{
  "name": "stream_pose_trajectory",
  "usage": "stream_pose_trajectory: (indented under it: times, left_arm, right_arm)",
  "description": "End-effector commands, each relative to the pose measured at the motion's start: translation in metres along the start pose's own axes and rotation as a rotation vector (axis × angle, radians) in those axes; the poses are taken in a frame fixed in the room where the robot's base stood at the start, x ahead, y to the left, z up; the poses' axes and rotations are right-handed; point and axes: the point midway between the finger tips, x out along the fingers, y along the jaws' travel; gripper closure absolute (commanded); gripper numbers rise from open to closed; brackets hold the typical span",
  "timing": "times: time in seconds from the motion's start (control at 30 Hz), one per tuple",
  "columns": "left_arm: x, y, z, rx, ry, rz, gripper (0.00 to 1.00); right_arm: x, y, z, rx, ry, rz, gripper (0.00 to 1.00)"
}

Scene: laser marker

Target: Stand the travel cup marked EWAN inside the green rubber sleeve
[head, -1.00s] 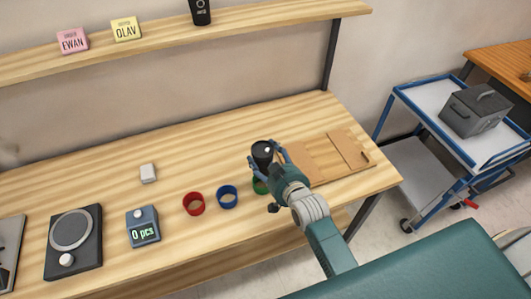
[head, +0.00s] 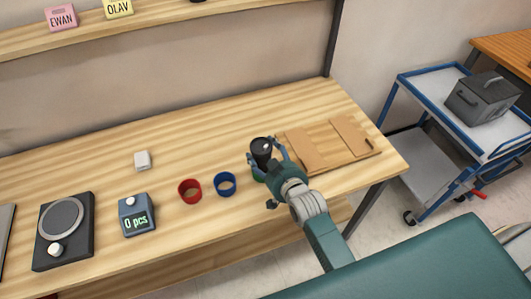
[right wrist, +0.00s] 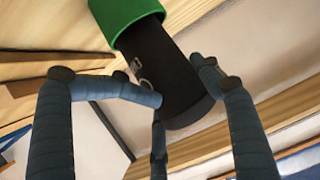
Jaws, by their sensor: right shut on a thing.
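The black travel cup (head: 262,148) is upright at the front right of the bench, with my right gripper (head: 265,157) shut around it. In the right wrist view the gripper (right wrist: 180,85) has its fingers around the cup (right wrist: 165,72), which bears small pale print and a ring mark; I cannot read a name. The green rubber sleeve (right wrist: 122,14) surrounds the cup's end there, its rim overlapping the cup. How deep the cup sits is hidden. In the head view only a bit of the sleeve (head: 258,174) shows. My left gripper is out of view.
A blue ring (head: 225,184) and a red ring (head: 190,191) lie left of the cup. A brown board (head: 325,147) lies to its right. A counter box (head: 137,216) and a scale (head: 63,231) are further left. The shelf holds EWAN (head: 61,18) and OLAV (head: 118,7) cards.

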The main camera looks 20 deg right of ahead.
Motion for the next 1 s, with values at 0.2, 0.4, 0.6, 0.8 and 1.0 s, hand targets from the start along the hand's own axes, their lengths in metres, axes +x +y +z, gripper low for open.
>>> stream_pose_trajectory:
  times: [0.2, 0.4, 0.6, 0.8, 1.0]
  left_arm:
    - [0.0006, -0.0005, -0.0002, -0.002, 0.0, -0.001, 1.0]
    - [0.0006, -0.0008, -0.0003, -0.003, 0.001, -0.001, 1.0]
    - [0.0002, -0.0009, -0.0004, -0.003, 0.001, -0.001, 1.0]
    - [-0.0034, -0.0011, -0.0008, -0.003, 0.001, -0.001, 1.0]
    - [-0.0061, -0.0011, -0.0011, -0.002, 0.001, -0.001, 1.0]
  right_arm:
    - [0.0007, 0.0001, -0.0002, 0.0, 0.003, 0.0, 0.46]
    - [0.0006, 0.0001, -0.0002, 0.0, 0.003, 0.0, 0.46]
    - [0.0004, -0.0001, -0.0003, 0.0, 0.003, 0.0, 0.46]
    - [-0.0011, -0.002, -0.0002, 0.0, 0.003, -0.001, 0.46]
    - [-0.0022, -0.0041, 0.0008, 0.0, 0.003, -0.001, 0.46]
